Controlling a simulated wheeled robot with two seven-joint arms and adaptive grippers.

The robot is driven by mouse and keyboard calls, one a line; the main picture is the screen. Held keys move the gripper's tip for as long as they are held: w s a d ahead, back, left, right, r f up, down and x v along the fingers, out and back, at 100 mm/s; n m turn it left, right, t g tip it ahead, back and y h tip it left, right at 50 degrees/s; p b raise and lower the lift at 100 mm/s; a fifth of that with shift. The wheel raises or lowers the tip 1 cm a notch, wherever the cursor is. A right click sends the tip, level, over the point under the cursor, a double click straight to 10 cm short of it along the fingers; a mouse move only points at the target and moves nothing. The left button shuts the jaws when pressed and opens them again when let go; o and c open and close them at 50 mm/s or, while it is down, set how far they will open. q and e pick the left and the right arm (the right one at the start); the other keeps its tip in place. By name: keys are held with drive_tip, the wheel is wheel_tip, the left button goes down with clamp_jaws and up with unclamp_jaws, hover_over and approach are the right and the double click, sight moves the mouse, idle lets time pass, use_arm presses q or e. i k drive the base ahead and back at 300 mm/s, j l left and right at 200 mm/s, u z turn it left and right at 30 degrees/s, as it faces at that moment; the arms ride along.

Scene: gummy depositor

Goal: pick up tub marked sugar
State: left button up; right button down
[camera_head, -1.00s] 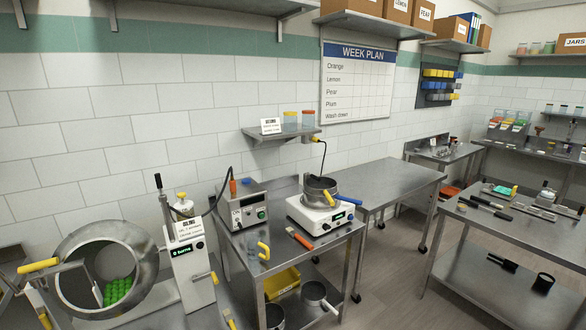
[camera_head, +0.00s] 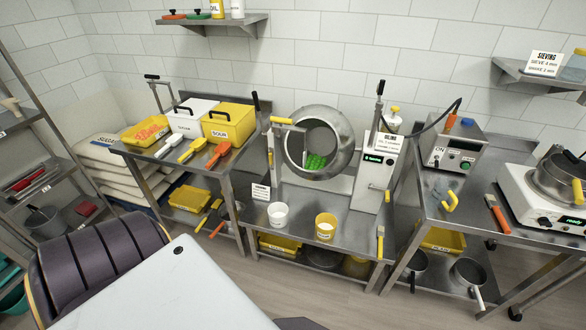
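Two lidded tubs stand side by side on the steel table at the left. The white tub (camera_head: 190,118) has a dark handle on its lid and a front label too small to read surely. The yellow tub (camera_head: 229,124) to its right has a dark handle and a label that reads SOUR. The tubs are close together. Neither of my grippers shows in the view.
Scoops (camera_head: 194,149) lie in front of the tubs, and a yellow tray (camera_head: 146,132) stands left of them. Sacks (camera_head: 120,172) are stacked beside the table. A tilted steel drum (camera_head: 338,125) with green pieces stands to the right.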

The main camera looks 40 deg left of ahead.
sight(277, 211)
drive_tip(key=u, duration=1.2)
